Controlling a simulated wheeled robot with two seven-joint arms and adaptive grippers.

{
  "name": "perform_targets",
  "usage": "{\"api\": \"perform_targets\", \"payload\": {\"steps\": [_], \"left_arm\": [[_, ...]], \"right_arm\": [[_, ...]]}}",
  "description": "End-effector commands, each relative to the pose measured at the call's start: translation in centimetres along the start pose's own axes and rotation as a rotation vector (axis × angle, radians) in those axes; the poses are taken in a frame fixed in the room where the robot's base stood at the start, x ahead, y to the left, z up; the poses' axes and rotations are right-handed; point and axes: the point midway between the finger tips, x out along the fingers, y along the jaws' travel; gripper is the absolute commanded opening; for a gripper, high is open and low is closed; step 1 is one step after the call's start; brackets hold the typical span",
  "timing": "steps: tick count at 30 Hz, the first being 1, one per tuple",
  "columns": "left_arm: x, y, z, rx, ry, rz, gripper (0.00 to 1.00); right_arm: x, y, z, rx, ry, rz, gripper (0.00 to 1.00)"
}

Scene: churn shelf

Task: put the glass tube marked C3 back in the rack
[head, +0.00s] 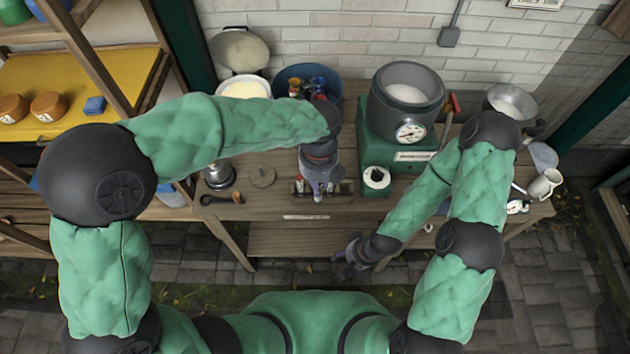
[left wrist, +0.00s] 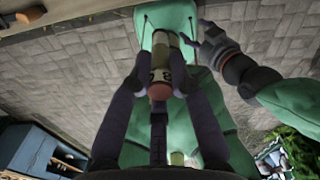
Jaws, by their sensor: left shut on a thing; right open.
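My left gripper (head: 318,188) is over the front edge of the wooden bench, pointing down. In the left wrist view its two fingers (left wrist: 163,88) are shut on a glass tube (left wrist: 161,58) with a pale label and a reddish-brown end; a dark mark shows on the label, but I cannot read it fully. In the head view the hand and arm mostly hide the tube. A small dark rack (head: 344,188) with small items in it sits at the bench front, partly behind the left gripper. My right gripper (head: 350,254) is open and empty, lower, in front of the bench.
A green churn-like machine with a grey drum (head: 405,92) and dial stands behind right. A blue tub (head: 300,80) stands behind.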

Motion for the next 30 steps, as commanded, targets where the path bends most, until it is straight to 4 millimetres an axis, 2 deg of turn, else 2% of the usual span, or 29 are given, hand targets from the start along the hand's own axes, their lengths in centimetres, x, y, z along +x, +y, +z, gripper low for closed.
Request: {"api": "perform_targets", "payload": {"steps": [3,7,12,19,26,30], "left_arm": [[1.4,-0.5,2.6,-0.005,0.002,0.001,0.00],[3.8,-0.9,4.2,-0.003,0.003,0.003,0.00],[5.6,-1.3,5.8,-0.003,0.001,0.001,0.00],[6.6,-1.5,6.6,-0.002,0.001,0.001,0.00],[9.7,-1.5,6.9,-0.001,0.002,0.002,0.00],[10.1,-1.6,7.0,-0.002,0.000,0.000,0.00]], "right_arm": [[0.5,0.2,0.0,0.000,0.000,0.000,0.64],[1.1,0.4,0.0,0.000,0.000,0.000,0.64],[1.5,0.5,-0.1,0.000,0.000,0.000,0.64],[1.6,0.6,-0.1,0.000,0.000,0.000,0.64],[2.4,0.8,-0.1,0.000,0.000,0.000,0.64],[2.4,0.9,-0.1,0.000,0.000,0.000,0.64]]}}
